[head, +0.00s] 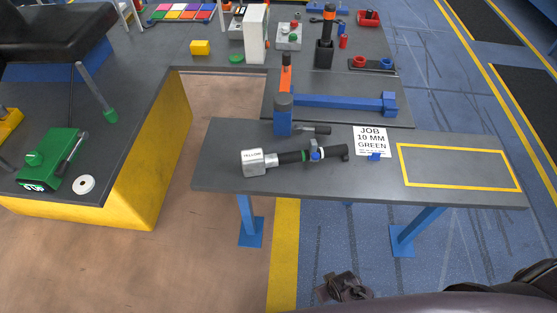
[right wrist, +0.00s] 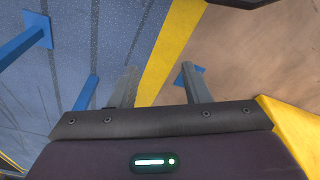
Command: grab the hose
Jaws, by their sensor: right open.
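A tool with a silver block head (head: 252,162), labelled in small print, and a black tube-like body (head: 292,157) lies on the grey bench (head: 228,178). A grey and blue collar is around its body. I cannot tell whether this or another thing is the hose; no plain loose hose shows. My left gripper is not in view.
A sign (head: 371,139) reading "JOB 10 MM GREEN" stands on the bench, beside a yellow-outlined empty area (head: 408,181). A blue upright (head: 283,121) stands at the bench's back edge. A green box (head: 52,160) is on the left table.

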